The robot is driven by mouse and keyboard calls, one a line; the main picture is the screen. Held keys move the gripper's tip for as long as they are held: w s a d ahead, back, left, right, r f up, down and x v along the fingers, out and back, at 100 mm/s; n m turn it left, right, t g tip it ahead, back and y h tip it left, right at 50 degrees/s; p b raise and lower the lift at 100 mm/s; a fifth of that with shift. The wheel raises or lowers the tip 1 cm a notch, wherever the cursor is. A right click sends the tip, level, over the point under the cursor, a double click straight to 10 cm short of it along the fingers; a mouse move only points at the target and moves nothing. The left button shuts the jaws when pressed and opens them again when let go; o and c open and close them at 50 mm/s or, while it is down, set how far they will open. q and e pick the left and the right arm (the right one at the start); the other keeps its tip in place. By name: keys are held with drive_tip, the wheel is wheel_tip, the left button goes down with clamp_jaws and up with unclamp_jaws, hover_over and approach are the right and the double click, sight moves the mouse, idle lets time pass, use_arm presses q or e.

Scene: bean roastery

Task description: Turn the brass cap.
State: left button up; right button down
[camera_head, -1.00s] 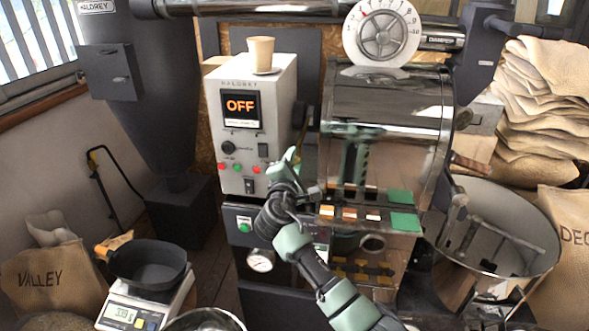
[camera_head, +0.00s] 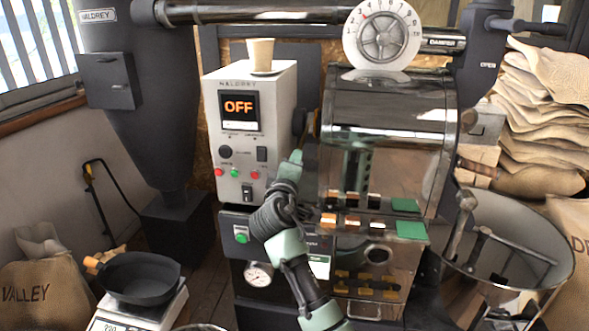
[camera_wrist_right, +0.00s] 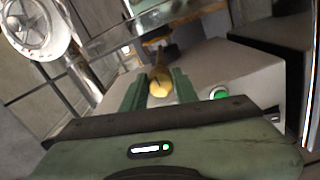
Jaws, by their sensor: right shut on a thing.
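In the head view my right gripper (camera_head: 294,164) is at the right side of the white control box, beside the roaster drum. The cap is hidden behind the fingers there. My left gripper is not in view.
The control box (camera_head: 207,130) reads OFF and carries a paper cup (camera_head: 260,54). The glossy roaster drum (camera_head: 385,110) is close on the right. A cooling bin (camera_head: 540,250) stands at the lower right. A black pan (camera_head: 140,280) sits on a scale (camera_head: 125,316) at lower left.

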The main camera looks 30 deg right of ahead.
drive_tip(key=shift+f, duration=0.15)
idle(0.4)
drive_tip(key=c, duration=1.1)
unclamp_jaws()
drive_tip(key=shift+s+a, duration=0.1)
drive_tip(key=b+v, duration=0.1)
drive_tip(key=v, duration=0.6)
drive_tip(key=shift+s+a, duration=0.2)
drive_tip(key=shift+s, duration=0.05)
